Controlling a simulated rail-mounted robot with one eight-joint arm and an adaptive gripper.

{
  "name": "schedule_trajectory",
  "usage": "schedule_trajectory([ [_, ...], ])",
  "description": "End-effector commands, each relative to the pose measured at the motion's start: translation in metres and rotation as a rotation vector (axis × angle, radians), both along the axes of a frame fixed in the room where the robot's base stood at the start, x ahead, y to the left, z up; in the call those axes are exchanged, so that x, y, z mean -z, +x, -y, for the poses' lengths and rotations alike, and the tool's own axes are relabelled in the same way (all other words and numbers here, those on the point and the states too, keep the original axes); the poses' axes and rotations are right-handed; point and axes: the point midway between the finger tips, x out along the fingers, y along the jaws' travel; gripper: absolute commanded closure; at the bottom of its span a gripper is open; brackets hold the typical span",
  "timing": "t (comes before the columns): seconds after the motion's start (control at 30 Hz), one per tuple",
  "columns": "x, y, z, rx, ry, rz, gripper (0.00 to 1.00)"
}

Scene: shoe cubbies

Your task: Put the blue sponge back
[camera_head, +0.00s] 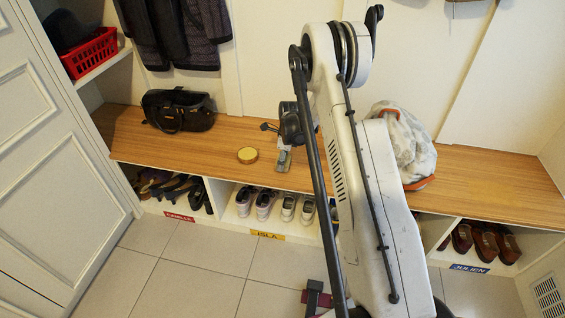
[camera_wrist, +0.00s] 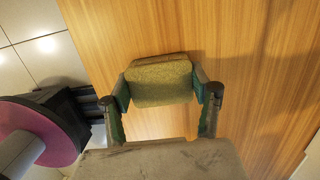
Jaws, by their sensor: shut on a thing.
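My gripper (camera_wrist: 163,92) is shut on an olive-yellow block (camera_wrist: 160,80) with a rough, sponge-like face, one finger on each side. In the wrist view the block is over the wooden bench top; I cannot tell whether it touches the wood. No blue shows on it from this side. No plainly blue sponge shows in either view.
A round yellowish tin (camera_head: 247,155) lies left of my gripper. A dark bag (camera_head: 178,110) stands farther left, and a pale bag with orange trim (camera_head: 405,145) to the right. Shoes (camera_head: 275,204) fill labelled cubbies below. A red basket (camera_head: 90,52) sits on a shelf.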

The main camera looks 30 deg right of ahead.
Motion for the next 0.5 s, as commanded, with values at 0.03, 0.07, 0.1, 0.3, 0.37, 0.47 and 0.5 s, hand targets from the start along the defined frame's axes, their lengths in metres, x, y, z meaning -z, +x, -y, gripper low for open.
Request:
schedule_trajectory([
  [0.03, 0.0012, 0.0000, -0.0001, 0.000, 0.000, 0.000, 0.64],
  [0.07, 0.0008, -0.0001, -0.0001, 0.000, 0.000, 0.000, 0.64],
  [0.1, 0.0003, -0.0001, -0.0002, 0.000, 0.000, 0.000, 0.64],
  [0.3, 0.0025, -0.0001, -0.0002, 0.000, 0.000, 0.000, 0.64],
  [0.37, 0.0044, -0.0001, -0.0002, 0.000, 0.000, 0.000, 0.64],
  [0.47, 0.0035, -0.0001, -0.0002, 0.000, 0.000, 0.000, 0.32],
  [0.5, 0.0034, -0.0001, -0.0001, 0.000, 0.000, 0.000, 0.27],
])
